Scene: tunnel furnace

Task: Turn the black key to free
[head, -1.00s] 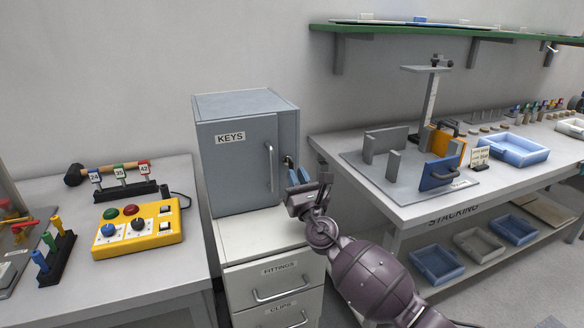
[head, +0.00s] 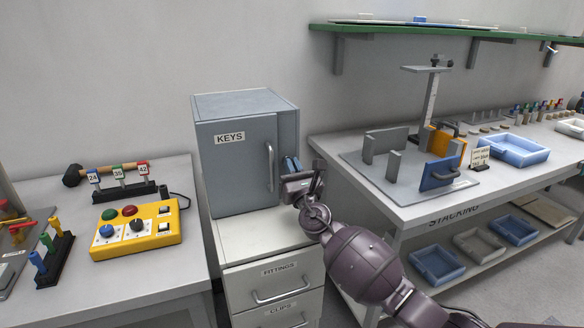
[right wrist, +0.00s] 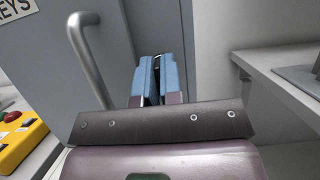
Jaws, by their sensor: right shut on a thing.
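The grey cabinet labelled KEYS (head: 235,165) stands on a white drawer unit, its door shut. My right gripper (head: 291,164) is at the right edge of the cabinet front, just right of the door handle (head: 269,167). In the right wrist view its blue fingers (right wrist: 157,80) point at the cabinet front and are shut on a small dark thing between their tips, taken to be the black key (right wrist: 157,64). The fingers hide most of the key and its lock, so I cannot tell which way it is turned. My left gripper is not in view.
The yellow control box (head: 165,239) and a rack with numbered tags (head: 125,192) stand on the left table. The right workbench (head: 400,207) has its edge close to my right arm. Drawers (head: 280,283) lie below the cabinet.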

